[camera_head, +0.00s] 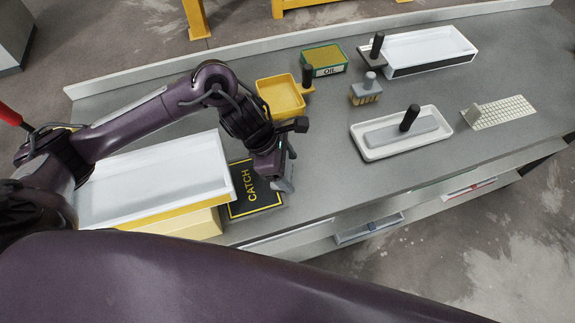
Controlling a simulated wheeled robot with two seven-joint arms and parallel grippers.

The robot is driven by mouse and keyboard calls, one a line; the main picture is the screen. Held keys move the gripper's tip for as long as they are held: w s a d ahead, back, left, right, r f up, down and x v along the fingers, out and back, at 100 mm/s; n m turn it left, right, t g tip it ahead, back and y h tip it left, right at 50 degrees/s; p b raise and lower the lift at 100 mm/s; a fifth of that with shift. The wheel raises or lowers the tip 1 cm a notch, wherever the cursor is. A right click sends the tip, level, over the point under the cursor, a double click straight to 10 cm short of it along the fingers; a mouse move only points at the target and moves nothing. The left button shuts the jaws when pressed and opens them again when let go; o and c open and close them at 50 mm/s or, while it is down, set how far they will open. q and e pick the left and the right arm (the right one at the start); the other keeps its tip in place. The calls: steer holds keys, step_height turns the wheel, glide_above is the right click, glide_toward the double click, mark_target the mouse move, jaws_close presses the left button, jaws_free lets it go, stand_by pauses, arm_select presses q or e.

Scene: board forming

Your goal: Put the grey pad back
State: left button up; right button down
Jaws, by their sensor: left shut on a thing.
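My left gripper (272,160) reaches down over the black mat marked CATCH (243,203), at the mat's right side. It is shut on a light-grey piece (287,180), which looks like the grey pad and is mostly hidden by the fingers. I cannot tell whether the piece touches the mat. A grey slab (383,135) with an upright black handle lies in a shallow white tray (360,153) right of centre. My right gripper is not in view.
A large white tray (150,215) stands at the left, under my left arm. At the back are a yellow tray (280,97), an OIL box (325,71), a brush-like block (366,96) and another white tray (430,66). A cream grid (503,112) lies right. The bench centre (325,150) is clear.

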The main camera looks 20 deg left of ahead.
arm_select(q)
steer(key=shift+f+b, duration=0.35)
steer(key=shift+b, duration=0.1)
steer(key=o, duration=1.2)
steer(key=shift+c, duration=0.2)
steer(key=b+v, duration=0.1)
steer(key=v, duration=0.5)
steer(key=shift+a+r, duration=0.2)
steer(key=shift+r, duration=0.15)
steer(key=shift+a+r, duration=0.2)
steer(key=shift+r, duration=0.3)
steer(key=shift+s, duration=0.15)
